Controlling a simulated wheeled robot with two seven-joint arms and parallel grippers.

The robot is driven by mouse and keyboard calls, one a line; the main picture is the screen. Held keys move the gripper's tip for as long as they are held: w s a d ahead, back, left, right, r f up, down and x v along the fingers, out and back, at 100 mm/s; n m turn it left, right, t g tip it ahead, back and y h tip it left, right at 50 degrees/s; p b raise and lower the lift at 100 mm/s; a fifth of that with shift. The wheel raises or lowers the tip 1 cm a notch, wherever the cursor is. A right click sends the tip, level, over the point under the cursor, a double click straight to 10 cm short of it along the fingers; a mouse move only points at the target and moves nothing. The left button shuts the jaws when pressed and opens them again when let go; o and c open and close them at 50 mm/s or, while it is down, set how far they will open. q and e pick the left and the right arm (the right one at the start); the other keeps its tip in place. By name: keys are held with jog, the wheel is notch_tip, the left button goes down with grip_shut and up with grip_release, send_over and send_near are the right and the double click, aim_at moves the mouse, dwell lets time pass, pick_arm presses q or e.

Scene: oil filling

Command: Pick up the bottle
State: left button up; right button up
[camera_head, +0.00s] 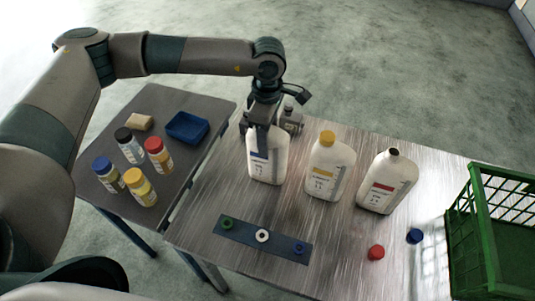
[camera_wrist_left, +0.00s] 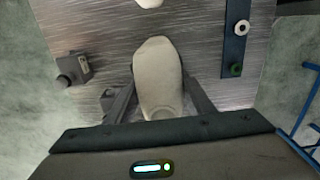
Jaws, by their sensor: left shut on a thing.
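A white bottle with a blue label (camera_head: 267,165) stands upright at the left of the metal table, leftmost of three white bottles. My left gripper (camera_head: 263,132) comes down from above and is shut on this bottle near its top, hiding its neck. In the left wrist view the bottle (camera_wrist_left: 158,70) sits between the two fingers (camera_wrist_left: 158,102). I cannot tell whether its base is clear of the table. Beside it are a yellow-capped bottle (camera_head: 325,168) and an uncapped-looking bottle with a red label (camera_head: 388,183). My right gripper is out of view.
A small grey device (camera_head: 290,121) stands close behind the held bottle. A dark strip with rings (camera_head: 240,236), a red cap (camera_head: 376,252) and a blue cap (camera_head: 414,236) lie in front. A green crate (camera_head: 483,228) is at right. A side table (camera_head: 180,100) holds several small bottles.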

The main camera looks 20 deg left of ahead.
pick_arm(q)
jog(key=shift+r, duration=0.15)
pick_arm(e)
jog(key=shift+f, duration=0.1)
pick_arm(q)
jog(key=shift+r+b, duration=0.45)
jog(key=shift+r, duration=0.15)
notch_tip(320, 180, up, 7)
jog(key=shift+f+b, duration=0.2)
jog(key=shift+b, duration=1.05)
jog(key=shift+r, duration=0.95)
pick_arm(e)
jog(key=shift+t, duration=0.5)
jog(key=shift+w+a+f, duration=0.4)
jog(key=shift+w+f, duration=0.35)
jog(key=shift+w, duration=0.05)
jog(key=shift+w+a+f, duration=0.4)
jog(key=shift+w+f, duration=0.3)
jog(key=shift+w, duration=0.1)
pick_arm(q)
jog(key=shift+s, duration=0.1)
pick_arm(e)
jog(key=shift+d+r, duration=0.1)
